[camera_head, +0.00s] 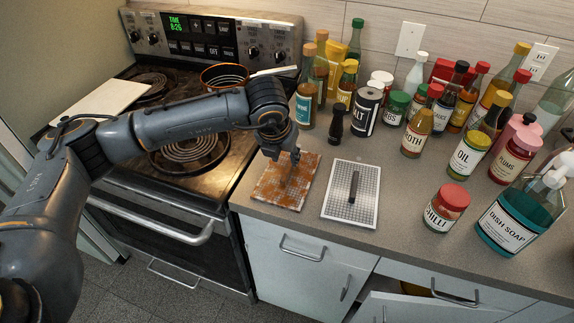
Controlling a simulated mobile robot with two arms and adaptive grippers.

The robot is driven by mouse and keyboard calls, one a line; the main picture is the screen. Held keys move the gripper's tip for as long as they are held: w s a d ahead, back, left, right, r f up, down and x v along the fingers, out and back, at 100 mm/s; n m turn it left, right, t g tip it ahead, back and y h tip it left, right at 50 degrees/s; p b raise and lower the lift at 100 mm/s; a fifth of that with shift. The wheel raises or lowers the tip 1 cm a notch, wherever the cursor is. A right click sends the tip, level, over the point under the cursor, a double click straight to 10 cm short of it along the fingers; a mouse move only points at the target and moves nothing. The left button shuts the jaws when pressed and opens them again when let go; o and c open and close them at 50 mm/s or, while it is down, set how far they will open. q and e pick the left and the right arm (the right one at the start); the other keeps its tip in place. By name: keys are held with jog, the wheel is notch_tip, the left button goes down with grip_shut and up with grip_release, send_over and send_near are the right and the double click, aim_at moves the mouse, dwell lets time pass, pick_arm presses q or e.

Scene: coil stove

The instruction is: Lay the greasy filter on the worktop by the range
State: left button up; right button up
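The greasy filter (273,188) is a square panel stained orange-brown. It appears to lie on the grey worktop (400,221), just right of the range (182,190). My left gripper (291,158) points down over the filter's upper middle. A dark shape, perhaps a handle, shows on the filter below the fingers. The fingers are small and dark, so I cannot tell whether they are shut or touching it. My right gripper is out of view.
A clean mesh panel with a black handle (353,188) lies right of the filter. Bottles and jars crowd the back, including a salt canister (366,112). A chilli jar (447,203) and dish soap (512,225) stand right. A pan (222,76) is on the stove. A drawer is ajar.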

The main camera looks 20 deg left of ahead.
pick_arm(q)
jog(key=b+v, duration=0.1)
jog(key=v, duration=0.4)
jog(key=shift+s+r, duration=0.15)
jog(key=shift+r, duration=0.25)
